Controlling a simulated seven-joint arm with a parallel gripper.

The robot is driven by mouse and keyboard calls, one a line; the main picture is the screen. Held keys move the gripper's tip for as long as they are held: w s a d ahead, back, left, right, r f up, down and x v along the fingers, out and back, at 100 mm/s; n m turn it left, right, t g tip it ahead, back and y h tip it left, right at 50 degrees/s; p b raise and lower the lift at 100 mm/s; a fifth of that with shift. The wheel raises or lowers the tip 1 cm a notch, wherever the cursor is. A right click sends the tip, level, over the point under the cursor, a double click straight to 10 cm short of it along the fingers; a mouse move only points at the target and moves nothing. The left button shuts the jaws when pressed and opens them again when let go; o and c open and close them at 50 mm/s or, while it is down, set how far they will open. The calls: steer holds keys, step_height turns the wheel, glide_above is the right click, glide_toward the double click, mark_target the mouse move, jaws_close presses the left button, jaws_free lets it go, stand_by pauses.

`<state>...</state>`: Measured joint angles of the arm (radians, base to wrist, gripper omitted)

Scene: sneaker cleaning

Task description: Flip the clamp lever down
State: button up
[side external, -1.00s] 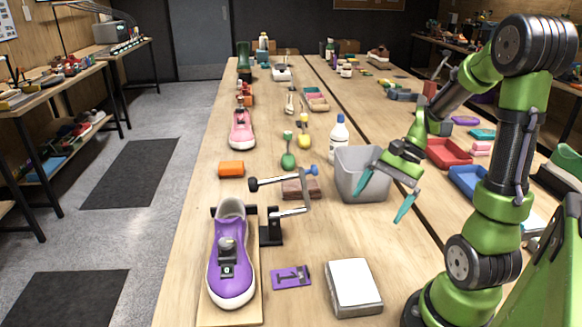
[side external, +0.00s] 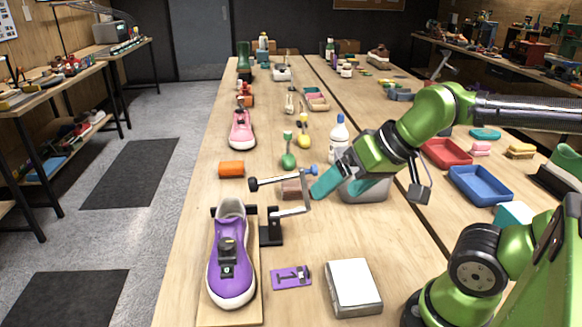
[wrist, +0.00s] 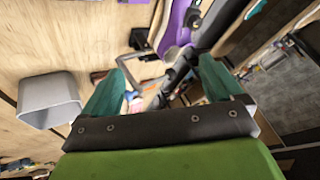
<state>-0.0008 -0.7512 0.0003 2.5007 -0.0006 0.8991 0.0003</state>
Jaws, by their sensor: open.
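The clamp (side external: 270,236) has a black base beside the purple sneaker (side external: 231,270), with a bent silver arm rising from it. Its lever (side external: 280,179) is up, a near-level bar above the base with a black knob at the left and a blue end at the right. My gripper (side external: 345,188) is open, its teal fingers just right of the blue end, with no clear contact. In the wrist view, my gripper (wrist: 162,88) has the clamp's silver arm and dark parts showing between and beyond its fingers. The sneaker (wrist: 178,25) is at the top there.
A grey bin (side external: 366,192) stands behind and below my gripper, partly hidden by it. A white bottle (side external: 339,133) is behind. A white-topped block (side external: 353,284) and a purple plate (side external: 291,277) lie in front. Red (side external: 446,153) and blue (side external: 480,185) trays are at right.

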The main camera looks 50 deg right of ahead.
steer(key=shift+d+f, duration=0.15)
steer(key=shift+f, duration=0.1)
steer(key=shift+c, duration=1.2)
steer(key=w+d+m+g, duration=0.1)
steer(key=w, duration=0.2)
steer(key=w+d+r, duration=0.1)
steer(key=w+d, duration=0.1)
steer(key=w, duration=0.2)
steer(key=w+d+r+m+g, duration=0.1)
steer(key=w+d, duration=0.1)
steer(key=w, duration=0.1)
steer(key=shift+w+d+r+m+g, duration=0.1)
steer(key=shift+w+d+m+g, duration=0.15)
steer(key=shift+w+m+g, duration=0.1)
jaws_close()
steer(key=w+d+r+g+y, duration=0.1)
steer(key=w+d+r, duration=0.2)
steer(key=w, duration=0.4)
steer(key=shift+r+m+y, duration=0.4)
steer(key=shift+r+m, duration=0.05)
steer(key=shift+r, duration=0.25)
steer(key=shift+w+g, duration=0.1)
steer(key=shift+g, duration=0.15)
